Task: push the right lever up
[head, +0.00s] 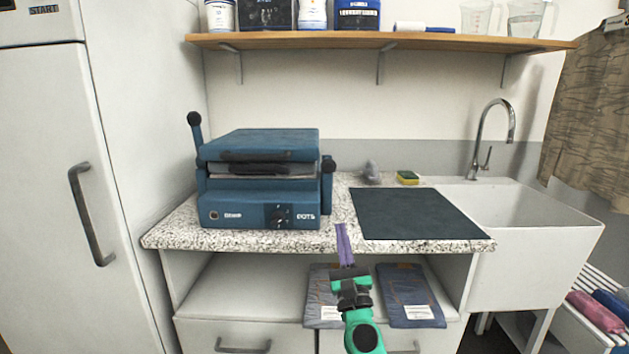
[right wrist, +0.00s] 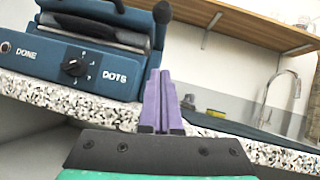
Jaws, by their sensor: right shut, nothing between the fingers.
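A blue press (head: 258,180) stands on the speckled counter, with a dial and the word DOTS on its front. Its right lever (head: 328,165) ends in a dark round knob beside the press's right side, lower than the knob of the left lever (head: 194,120), which stands up. In the right wrist view the right lever's knob (right wrist: 161,13) shows above my fingertips. My right gripper (head: 343,228) has purple fingers closed together and empty. It is in front of the counter edge, right of and below the press, apart from the lever. My left gripper is not in view.
A dark mat (head: 415,214) lies on the counter right of the press, with a sponge (head: 407,177) behind it. A sink (head: 520,225) with a tap is farther right. A shelf (head: 400,42) hangs above. Folded packs (head: 410,295) lie below the counter.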

